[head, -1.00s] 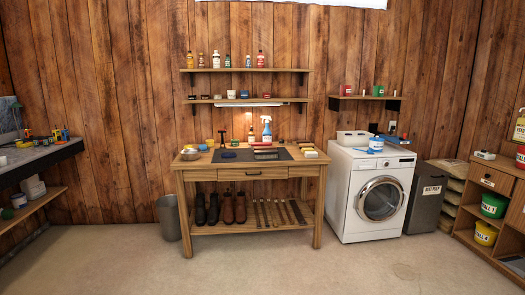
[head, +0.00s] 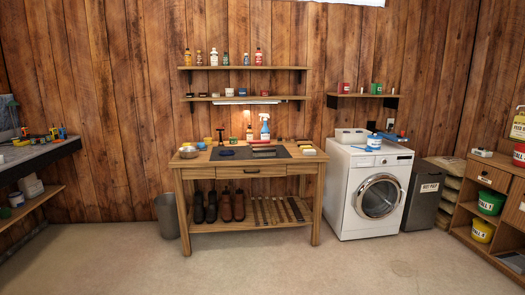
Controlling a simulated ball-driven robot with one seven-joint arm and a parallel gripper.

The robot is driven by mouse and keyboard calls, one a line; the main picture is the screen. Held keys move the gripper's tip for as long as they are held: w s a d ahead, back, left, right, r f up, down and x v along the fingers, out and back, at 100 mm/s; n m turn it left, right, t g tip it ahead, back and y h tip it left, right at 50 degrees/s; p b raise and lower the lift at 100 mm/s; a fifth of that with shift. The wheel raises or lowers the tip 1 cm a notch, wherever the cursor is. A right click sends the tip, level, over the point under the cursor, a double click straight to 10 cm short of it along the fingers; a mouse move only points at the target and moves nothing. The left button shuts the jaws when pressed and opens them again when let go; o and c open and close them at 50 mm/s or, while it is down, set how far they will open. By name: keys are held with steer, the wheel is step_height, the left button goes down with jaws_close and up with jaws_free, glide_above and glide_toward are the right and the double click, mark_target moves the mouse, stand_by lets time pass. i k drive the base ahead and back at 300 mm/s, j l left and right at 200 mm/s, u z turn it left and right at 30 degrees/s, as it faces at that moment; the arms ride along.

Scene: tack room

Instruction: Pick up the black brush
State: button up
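A wooden workbench (head: 250,170) stands against the far wall with a dark mat (head: 238,157) on its top. A dark, long item with a paler lower edge (head: 263,153) lies on the mat right of centre; it may be the black brush, but it is too small to be sure. A dark blue oval item (head: 226,153) lies on the mat to its left. My gripper is not in view.
A blue spray bottle (head: 265,127) stands behind the mat, and a metal bowl (head: 189,152) at the bench's left end. A white washing machine (head: 368,192) is to the right, a grey bin (head: 167,215) to the left. The floor (head: 260,270) in front is clear.

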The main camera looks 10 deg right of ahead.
mark_target(261, 152)
steer(key=i+l+z, duration=0.15)
steer(key=i, duration=0.25)
steer(key=i+z, duration=0.2)
steer(key=i, duration=0.15)
steer(key=i+l+z, duration=0.2)
steer(key=i, duration=1.75)
steer(key=i+u, duration=0.4)
steer(key=i+l+u, duration=0.35)
steer(key=i, duration=0.25)
steer(key=i+l+u, duration=0.25)
steer(key=i+u, duration=0.15)
steer(key=i, duration=0.05)
